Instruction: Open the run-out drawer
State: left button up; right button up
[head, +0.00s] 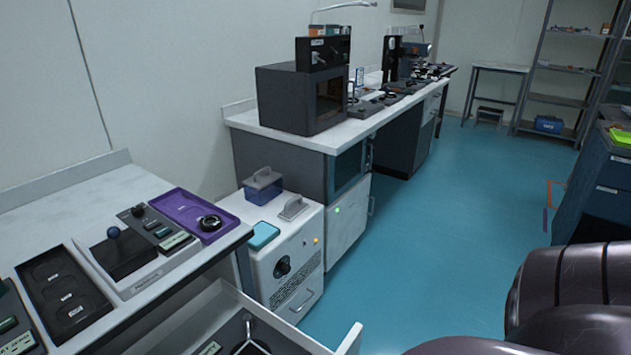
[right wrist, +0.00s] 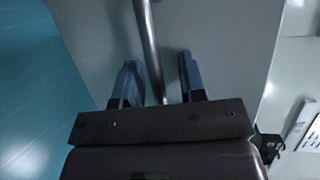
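A pale drawer (head: 351,340) stands pulled out under the near left bench, cut off by the bottom edge of the head view. Its front's outer face and handle are hidden there. No label naming it as the run-out drawer is readable. In the right wrist view a metal bar handle (right wrist: 148,40) runs along a grey panel (right wrist: 215,40). My right gripper (right wrist: 161,76) is open, with its blue fingers on either side of the bar's end and gaps visible between. My dark right arm shows at the bottom right of the head view. My left gripper is out of view.
The near bench (head: 60,195) holds dark trays and a purple tray (head: 180,205). Beyond it stands a white cabinet (head: 285,255) with a knob. The open drawer contains a dark round item and a label. Blue floor (head: 420,250) lies clear on the right.

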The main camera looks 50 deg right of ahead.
pick_arm(q)
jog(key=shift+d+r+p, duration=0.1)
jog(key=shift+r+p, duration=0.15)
jog(key=shift+p, duration=0.05)
pick_arm(e)
jog(key=v, duration=1.1)
jog(key=shift+w, duration=0.15)
